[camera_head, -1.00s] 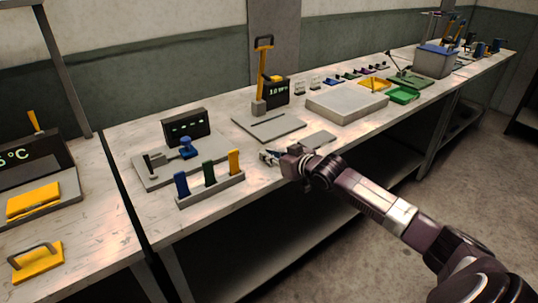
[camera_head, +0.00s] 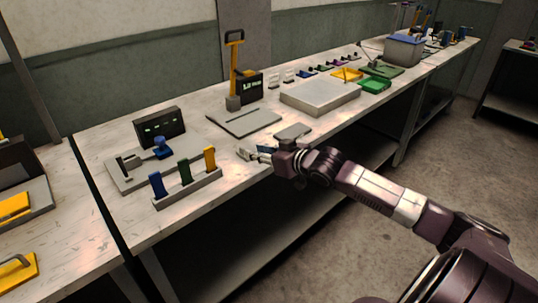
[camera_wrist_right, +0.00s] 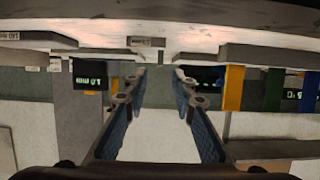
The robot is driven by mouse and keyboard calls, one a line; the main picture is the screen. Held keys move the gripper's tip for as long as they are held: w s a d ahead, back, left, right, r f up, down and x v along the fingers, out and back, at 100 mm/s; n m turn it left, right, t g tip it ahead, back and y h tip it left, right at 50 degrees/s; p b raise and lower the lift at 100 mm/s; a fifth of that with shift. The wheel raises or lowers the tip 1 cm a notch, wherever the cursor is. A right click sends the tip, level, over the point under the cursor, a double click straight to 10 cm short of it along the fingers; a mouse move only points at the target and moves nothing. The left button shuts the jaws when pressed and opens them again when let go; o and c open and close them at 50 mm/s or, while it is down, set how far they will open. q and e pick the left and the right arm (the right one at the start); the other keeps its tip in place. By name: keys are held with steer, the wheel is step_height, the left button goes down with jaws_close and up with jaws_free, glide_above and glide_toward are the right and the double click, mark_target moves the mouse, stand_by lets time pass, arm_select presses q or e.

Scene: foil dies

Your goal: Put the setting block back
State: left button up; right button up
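Three upright blocks stand in a grey rack (camera_head: 190,199) near the table's front edge: blue (camera_head: 157,186), green (camera_head: 185,172) and yellow (camera_head: 209,159). I cannot tell which is the setting block. My right gripper (camera_head: 249,153) is just right of the yellow block, apart from it, low over the table. In the right wrist view its blue-padded fingers (camera_wrist_right: 158,95) are spread with nothing between them. That view also shows the yellow block (camera_wrist_right: 234,88), right of the fingers, with the green block (camera_wrist_right: 273,92) beyond. My left gripper is not in view.
Behind the rack is a grey fixture plate (camera_head: 131,178) with a blue part (camera_head: 162,148) and a dark display (camera_head: 160,126). A larger slab (camera_head: 320,95) sits farther right.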

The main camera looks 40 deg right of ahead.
steer(key=shift+v, duration=2.65)
steer(key=s+d+f+m+g+h, duration=0.1)
steer(key=s+d+f+h, duration=0.3)
steer(key=f, duration=0.7)
steer(key=s+d+f+m+g+y, duration=0.1)
steer(key=d+f+g, duration=0.1)
steer(key=d+f, duration=0.6)
steer(key=s+a+f+g, duration=0.2)
steer(key=s+f, duration=0.4)
steer(key=f, duration=0.6)
steer(key=s+a+f+g, duration=0.25)
steer(key=s+f, duration=0.45)
steer(key=f, duration=0.5)
steer(key=s+a+f+n+g, duration=0.1)
steer(key=s+a+f, duration=0.5)
steer(key=s+f, duration=0.2)
steer(key=s+a+f+g, duration=0.2)
steer(key=s+a+f, duration=0.4)
steer(key=s+f, duration=0.2)
steer(key=s+a+f+n+g+y, duration=0.1)
steer(key=s+a+f, duration=0.2)
steer(key=s+a, duration=0.4)
steer(key=s+a+f+n+g, duration=0.1)
steer(key=s+a+f, duration=0.2)
steer(key=s+a, duration=0.4)
steer(key=shift+s+a+n+y, duration=0.3)
steer(key=shift+s+y, duration=0.1)
steer(key=shift+s, duration=0.45)
steer(key=shift+f+g, duration=0.1)
steer(key=shift+g, duration=0.15)
